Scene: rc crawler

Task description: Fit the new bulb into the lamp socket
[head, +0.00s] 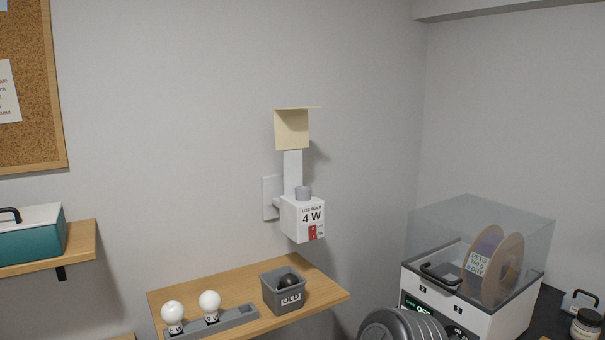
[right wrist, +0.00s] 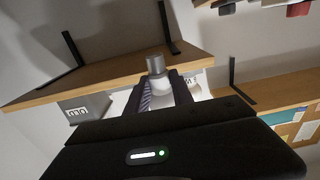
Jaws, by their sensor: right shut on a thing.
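In the right wrist view my right gripper (right wrist: 163,84) is shut on a white bulb (right wrist: 158,85). Its grey metal cap (right wrist: 155,64) sticks out beyond the fingertips, toward the top of that picture. The fingers partly hide the glass. In the head view the lamp is a white box (head: 303,218) marked "4 W" on the wall, with a grey cup-shaped socket (head: 303,193) on top. The socket opens upward and no bulb stands in it. Neither gripper shows in the head view, and my left gripper is not in view.
Below the lamp, a wooden shelf (head: 235,284) carries a grey holder (head: 239,317) with two white bulbs (head: 209,301) and a grey bin (head: 284,297) with a dark round thing in it. A cream panel (head: 291,130) hangs above the socket.

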